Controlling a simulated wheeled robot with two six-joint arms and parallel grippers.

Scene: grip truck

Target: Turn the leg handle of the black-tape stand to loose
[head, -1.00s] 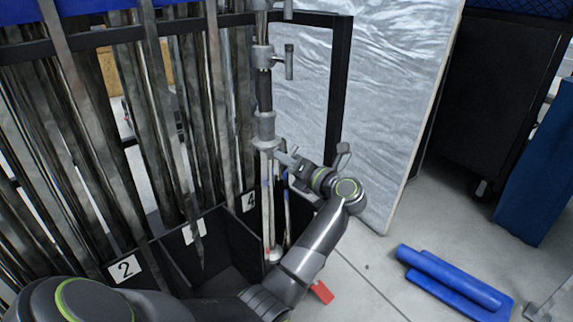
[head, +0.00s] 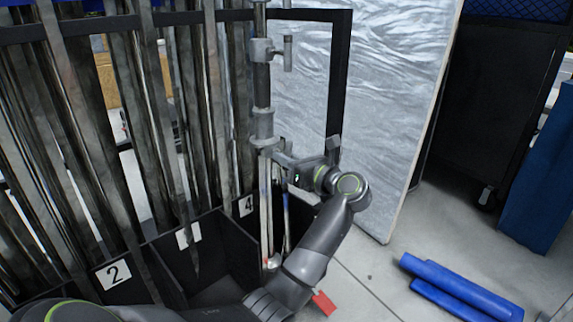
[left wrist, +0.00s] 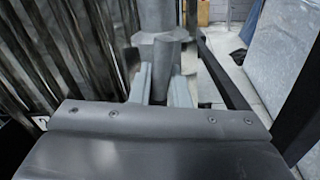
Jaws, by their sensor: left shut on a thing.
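The black-tape stand is a grey metal post with a dark wrapped section (head: 262,88), upright in the rack's right-hand bay. Its leg collar (head: 263,130) is below the dark section. The leg handle (left wrist: 164,58) is a short grey cylinder beside the post in the left wrist view. My left gripper (head: 284,161) reaches from the right at collar height. In the left wrist view its two fingers (left wrist: 161,88) are shut on either side of the handle. The gripper mostly hides the handle in the head view. My right gripper is not in view.
An upper clamp with a handle (head: 288,52) sits higher on the post. Several metal poles stand left in the black rack with numbered bays (head: 113,273). A silvery panel (head: 390,100) stands behind my arm. Blue rolls (head: 460,285) lie on the floor at right.

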